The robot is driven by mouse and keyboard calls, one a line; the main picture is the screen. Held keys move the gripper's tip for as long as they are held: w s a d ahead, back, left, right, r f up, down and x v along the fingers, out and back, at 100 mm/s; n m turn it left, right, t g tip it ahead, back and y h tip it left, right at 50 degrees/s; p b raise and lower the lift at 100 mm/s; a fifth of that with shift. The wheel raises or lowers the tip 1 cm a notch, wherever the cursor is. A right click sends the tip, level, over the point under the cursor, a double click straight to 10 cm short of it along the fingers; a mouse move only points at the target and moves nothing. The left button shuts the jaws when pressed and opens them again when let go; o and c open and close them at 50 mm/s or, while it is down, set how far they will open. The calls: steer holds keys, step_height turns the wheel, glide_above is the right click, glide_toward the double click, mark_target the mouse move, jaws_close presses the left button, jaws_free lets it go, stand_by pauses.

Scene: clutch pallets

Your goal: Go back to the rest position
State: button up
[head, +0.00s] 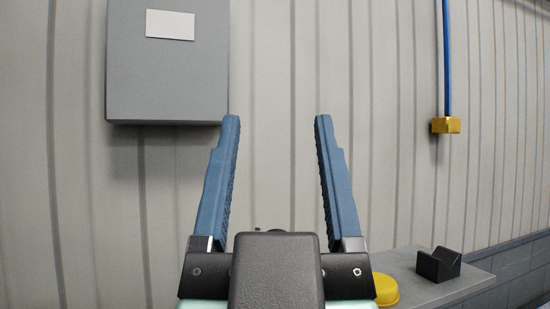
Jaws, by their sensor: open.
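My gripper (277,122) is in the head view, at the lower middle, pointing up the picture. Its two blue fingers stand wide apart with nothing between them. Only the grey ribbed wall (278,60) shows behind the gap. The fingers touch nothing that I can see.
A grey box (165,75) with a white label hangs on the wall at the upper left. A blue pipe with a yellow fitting (446,125) runs down the wall at the right. A grey ledge (430,290) at the lower right bears a yellow round piece (385,289) and a black block (438,264).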

steer(key=shift+s+r, duration=0.3)
